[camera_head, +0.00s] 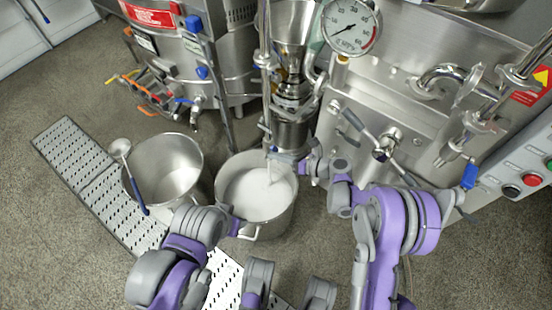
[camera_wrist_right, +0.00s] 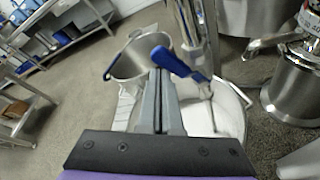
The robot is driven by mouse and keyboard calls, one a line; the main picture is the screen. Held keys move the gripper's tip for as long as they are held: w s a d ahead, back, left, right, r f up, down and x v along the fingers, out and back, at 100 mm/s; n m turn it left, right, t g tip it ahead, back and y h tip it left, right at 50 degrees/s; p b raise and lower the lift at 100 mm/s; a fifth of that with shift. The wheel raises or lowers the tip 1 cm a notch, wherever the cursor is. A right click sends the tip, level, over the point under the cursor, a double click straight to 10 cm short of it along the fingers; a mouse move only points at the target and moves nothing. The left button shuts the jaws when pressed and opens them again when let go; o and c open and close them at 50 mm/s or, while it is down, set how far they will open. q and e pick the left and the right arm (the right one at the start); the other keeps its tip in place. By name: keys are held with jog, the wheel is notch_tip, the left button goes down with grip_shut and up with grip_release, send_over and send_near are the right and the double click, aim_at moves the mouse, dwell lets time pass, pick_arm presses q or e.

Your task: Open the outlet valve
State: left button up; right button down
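The outlet valve's blue handle (camera_wrist_right: 178,63) shows in the right wrist view, slanting beside the metal outlet pipe (camera_wrist_right: 192,20). My right gripper (camera_wrist_right: 158,72) has its two grey fingers together, with the tips right at the left end of the handle; I cannot tell whether they touch it. In the head view my right gripper (camera_head: 304,167) is at the mill's outlet, and the handle is hidden there. White material shows below the outlet, above a steel pot (camera_head: 222,205) with white contents. My left gripper (camera_head: 238,227) is by the pot's near rim and handle; its fingers are unclear.
A steel tank (camera_head: 232,50) stands behind. A control panel with buttons (camera_head: 532,179) is at right.

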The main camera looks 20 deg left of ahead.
pick_arm(q)
jog(key=shift+w+d+f, duration=0.1)
jog(key=shift+w+f, duration=0.05)
jog(key=shift+w, duration=0.15)
pick_arm(e)
jog(key=shift+w+d+r, duration=0.25)
jog(key=shift+w+r, duration=0.2)
jog(key=shift+w, duration=0.2)
jog(key=shift+w+r, duration=0.15)
jog(key=shift+w, duration=0.1)
